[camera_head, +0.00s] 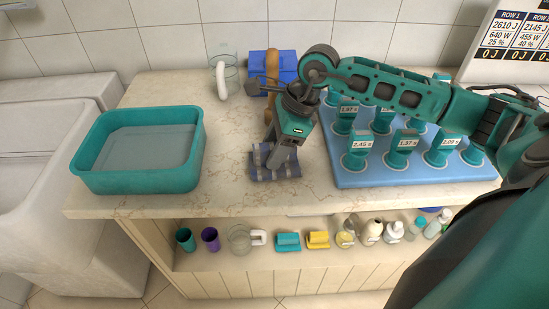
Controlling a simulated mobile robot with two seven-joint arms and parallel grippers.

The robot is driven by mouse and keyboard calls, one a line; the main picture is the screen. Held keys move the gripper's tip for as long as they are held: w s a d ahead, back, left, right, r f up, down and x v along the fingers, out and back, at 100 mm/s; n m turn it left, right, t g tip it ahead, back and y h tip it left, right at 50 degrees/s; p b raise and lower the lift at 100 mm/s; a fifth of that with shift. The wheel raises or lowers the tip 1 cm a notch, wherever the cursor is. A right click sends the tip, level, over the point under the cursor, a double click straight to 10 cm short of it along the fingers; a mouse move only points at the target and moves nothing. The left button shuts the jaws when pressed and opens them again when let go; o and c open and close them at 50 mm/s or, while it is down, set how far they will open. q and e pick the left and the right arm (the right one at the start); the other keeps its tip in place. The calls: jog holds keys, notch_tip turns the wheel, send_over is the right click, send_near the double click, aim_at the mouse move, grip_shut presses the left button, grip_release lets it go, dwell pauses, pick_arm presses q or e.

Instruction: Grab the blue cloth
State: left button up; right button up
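The blue cloth (288,174) is a small, dark grey-blue piece lying on the marbled counter near its front edge, in the middle of the head view. My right gripper (275,161) reaches down from above with its fingertips at the cloth. The gripper and its fingers cover part of the cloth. I cannot tell whether the fingers are open or closed on it. My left gripper is not in view.
A teal basin (140,181) stands on the counter at left. A blue board (350,178) with several labelled teal items is at right. A clear pitcher (231,77) and a blue box (287,62) stand behind. A lower shelf holds cups, sponges and bottles.

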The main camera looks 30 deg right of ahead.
jog(key=c, duration=0.9)
jog(key=shift+c, duration=0.2)
jog(key=shift+r, duration=0.15)
